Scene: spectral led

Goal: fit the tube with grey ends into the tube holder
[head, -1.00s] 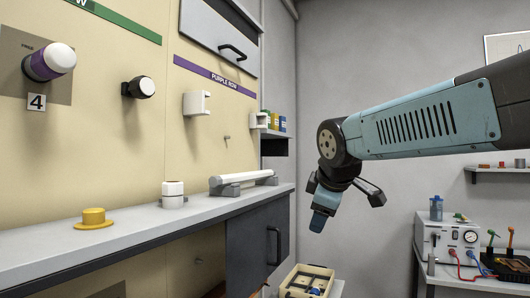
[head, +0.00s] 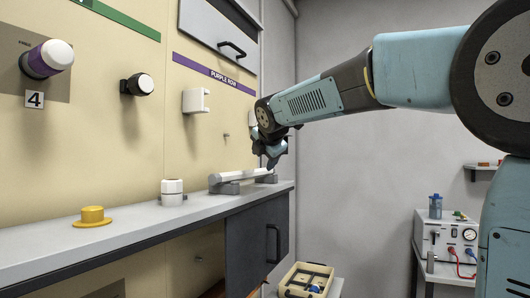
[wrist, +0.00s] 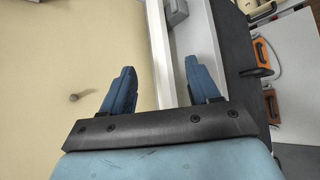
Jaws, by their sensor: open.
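The tube with grey ends (head: 240,175) is white. It lies on a grey cradle (head: 228,187) on the counter, along the wall. A white bracket (head: 196,100), seemingly part of the tube holder, sticks out from the wall below the purple strip. My gripper (head: 271,160) is at the far end of the tube, just above it, pointing down. In the wrist view my two blue fingers (wrist: 158,85) are apart. A pale strip runs between them; I cannot tell whether it is the tube or the counter's back edge. The arm mostly hides the second bracket.
A white cylinder (head: 172,192) and a yellow flanged cap (head: 92,216) stand on the counter (head: 130,231) to the left. A small peg (wrist: 76,97) juts from the wall. A box of parts (head: 306,280) sits below the counter's right end.

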